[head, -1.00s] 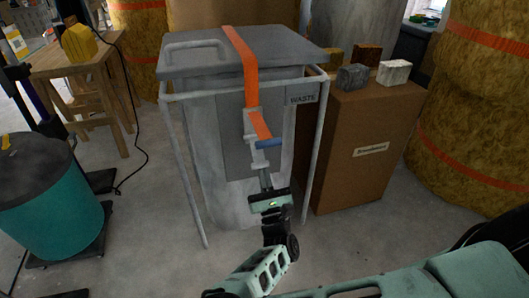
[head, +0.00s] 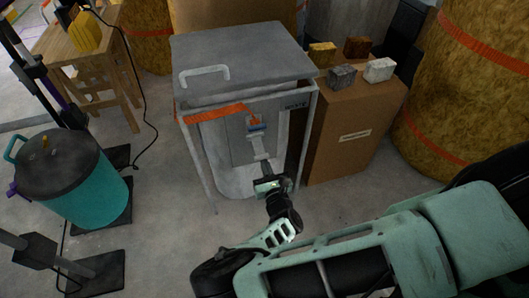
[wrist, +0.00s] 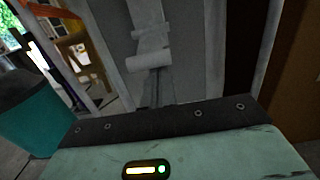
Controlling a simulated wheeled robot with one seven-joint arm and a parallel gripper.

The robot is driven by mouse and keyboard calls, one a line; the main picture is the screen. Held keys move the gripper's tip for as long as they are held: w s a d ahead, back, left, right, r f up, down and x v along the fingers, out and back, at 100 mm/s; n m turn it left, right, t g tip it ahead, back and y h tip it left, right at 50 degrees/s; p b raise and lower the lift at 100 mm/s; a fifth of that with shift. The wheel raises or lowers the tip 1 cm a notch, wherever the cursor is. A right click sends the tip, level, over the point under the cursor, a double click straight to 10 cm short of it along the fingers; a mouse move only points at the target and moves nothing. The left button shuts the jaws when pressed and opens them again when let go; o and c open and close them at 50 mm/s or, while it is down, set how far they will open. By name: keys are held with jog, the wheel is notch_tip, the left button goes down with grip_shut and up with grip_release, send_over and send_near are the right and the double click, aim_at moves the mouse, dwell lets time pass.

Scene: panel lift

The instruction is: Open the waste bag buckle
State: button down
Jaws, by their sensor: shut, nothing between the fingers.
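The waste bin (head: 245,55) stands in a pale frame with its grey lid down. The orange strap (head: 215,113) lies off the lid, slanting left across the bin's upper front. The buckle (head: 256,126), with a blue part and a little orange, is on the grey front panel. My gripper (head: 260,156) is shut and empty, just below the buckle and pointing up towards it. The wrist view shows the shut fingers (wrist: 150,62) in front of the panel, with an orange piece of strap (wrist: 55,12) at upper left. I cannot tell whether the fingers touch the buckle.
A cardboard box (head: 345,130) with several small blocks on top stands right of the bin. A teal drum (head: 85,195) stands left, also in the wrist view (wrist: 40,125). A large yellow roll (head: 450,100) is at far right. The floor between drum and bin is clear.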

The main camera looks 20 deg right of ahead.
aim_at(264, 157)
jog(key=r+g+p, duration=0.1)
jog(key=p, duration=0.2)
jog(key=r+p, duration=0.1)
jog(key=p, duration=0.2)
jog(key=shift+s+r+g+p, duration=0.3)
jog(key=shift+s+r+g, duration=0.05)
jog(key=shift+r+g, duration=0.05)
jog(key=shift+r+p, duration=0.15)
jog(key=shift+p, duration=0.45)
